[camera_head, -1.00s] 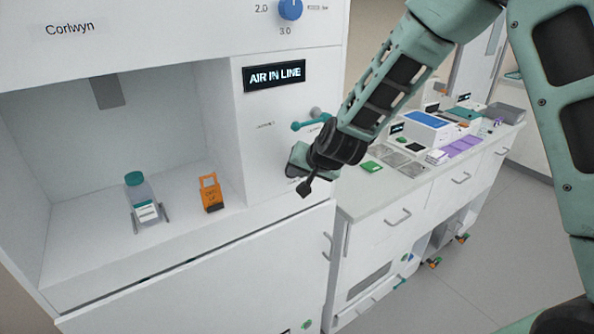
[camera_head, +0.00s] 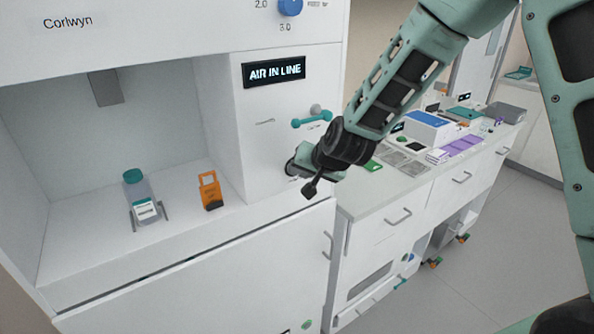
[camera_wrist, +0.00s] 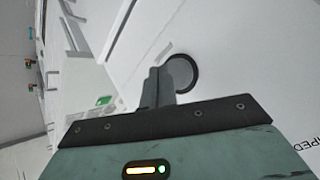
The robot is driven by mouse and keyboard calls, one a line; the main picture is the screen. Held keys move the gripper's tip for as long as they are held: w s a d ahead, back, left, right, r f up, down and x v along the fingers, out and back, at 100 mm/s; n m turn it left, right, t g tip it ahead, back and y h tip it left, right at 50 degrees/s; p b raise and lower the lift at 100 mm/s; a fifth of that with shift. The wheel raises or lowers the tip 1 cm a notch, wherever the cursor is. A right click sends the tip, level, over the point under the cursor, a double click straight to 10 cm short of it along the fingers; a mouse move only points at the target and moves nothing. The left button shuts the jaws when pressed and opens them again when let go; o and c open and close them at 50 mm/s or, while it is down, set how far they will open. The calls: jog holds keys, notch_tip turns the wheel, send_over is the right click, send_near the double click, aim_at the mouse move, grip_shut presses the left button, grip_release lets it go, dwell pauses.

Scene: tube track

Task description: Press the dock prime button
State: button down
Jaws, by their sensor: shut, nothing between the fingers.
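A dark grey round button (camera_wrist: 182,74) with a dark rim sits on the white panel in the wrist view. The closed fingers of my gripper (camera_wrist: 163,85) are right in front of it and overlap its left part. I cannot tell whether the fingertips touch it. In the head view my gripper (camera_head: 291,167) is at the lower right of the white cabinet's front panel (camera_head: 262,185), below the teal lever, and the gripper hides the button there. The display (camera_head: 273,72) above reads "AIR IN LINE".
A teal lever (camera_head: 312,120) sticks out just above my gripper. A bottle with a teal cap (camera_head: 141,197) and an orange tagged block (camera_head: 209,190) stand in the open bay at left. A counter with several items (camera_head: 400,180) is at right.

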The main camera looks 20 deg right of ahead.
jog(key=shift+s+d+b, duration=0.25)
jog(key=shift+s+b, duration=0.1)
jog(key=shift+s, duration=0.45)
jog(key=shift+s+d+b, duration=0.25)
jog(key=shift+s+b, duration=0.15)
jog(key=shift+s, duration=0.35)
jog(key=shift+s+d+b, duration=0.25)
jog(key=shift+s+b, duration=0.1)
jog(key=shift+s, duration=0.45)
dwell(0.9)
jog(key=s+a+n+g+y+b, duration=0.1)
jog(key=s+a+n+g, duration=0.3)
jog(key=s, duration=0.5)
jog(key=s+a+n+g+y+b, duration=0.1)
jog(key=s+a+n, duration=0.3)
jog(key=s+a, duration=0.3)
jog(key=s+d+n+g+h, duration=0.1)
jog(key=s+d+n, duration=0.1)
jog(key=s, duration=0.5)
jog(key=s+d+n+g+h+b, duration=0.1)
jog(key=s+d+n+g+h, duration=0.1)
jog(key=s, duration=0.6)
jog(key=shift+s+n+g, duration=0.3)
jog(key=shift+n, duration=0.1)
